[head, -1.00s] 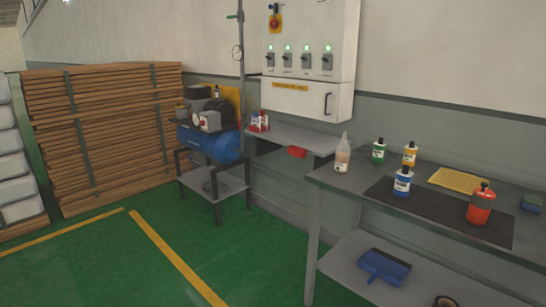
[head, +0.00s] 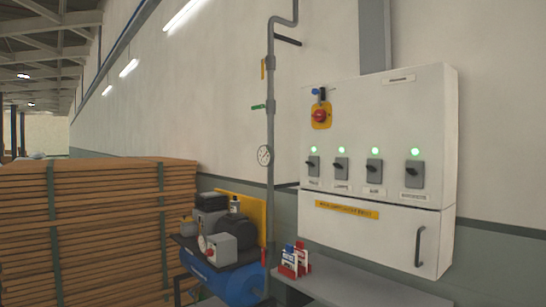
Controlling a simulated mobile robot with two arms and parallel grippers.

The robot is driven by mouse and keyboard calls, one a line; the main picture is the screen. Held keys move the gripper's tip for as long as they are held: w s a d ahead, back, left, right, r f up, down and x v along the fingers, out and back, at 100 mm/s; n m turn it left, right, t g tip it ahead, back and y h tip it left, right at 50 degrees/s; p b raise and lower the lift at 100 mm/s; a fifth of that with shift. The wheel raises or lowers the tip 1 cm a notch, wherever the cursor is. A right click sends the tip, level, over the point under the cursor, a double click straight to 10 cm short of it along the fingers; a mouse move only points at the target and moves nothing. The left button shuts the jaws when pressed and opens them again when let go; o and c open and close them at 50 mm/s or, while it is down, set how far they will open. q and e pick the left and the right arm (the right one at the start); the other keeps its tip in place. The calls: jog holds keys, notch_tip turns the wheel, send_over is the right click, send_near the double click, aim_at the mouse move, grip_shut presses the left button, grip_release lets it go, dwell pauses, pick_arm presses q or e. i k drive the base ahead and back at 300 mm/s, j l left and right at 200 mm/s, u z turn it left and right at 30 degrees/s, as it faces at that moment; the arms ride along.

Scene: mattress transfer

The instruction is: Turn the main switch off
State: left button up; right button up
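In the head view a white electrical cabinet (head: 341,98) hangs on the wall at the right. At its upper left is a red rotary switch on a yellow plate (head: 320,115), with a small blue item and a dark item just above it. This looks like the main switch; its exact setting is too small to tell. Below it is a row of several grey switches, such as the leftmost grey switch (head: 313,166), each with a lit green lamp (head: 314,150) above. Neither of my grippers is in view.
A grey shelf (head: 370,289) with a small red-and-white holder (head: 294,262) stands below the cabinet. A blue compressor (head: 238,285) is to its left. Stacked wooden boards (head: 100,225) fill the lower left.

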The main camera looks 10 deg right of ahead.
aim_at(320, 115)
jog(key=i+j, duration=0.1)
jog(key=i, duration=0.85)
jog(key=i+l+z, duration=0.1)
jog(key=i+z, duration=0.15)
jog(key=z, duration=0.15)
jog(key=i+z, duration=0.55)
jog(key=z, duration=0.2)
jog(key=i+l+z, duration=0.2)
jog(key=i+j, duration=0.05)
jog(key=j, duration=0.05)
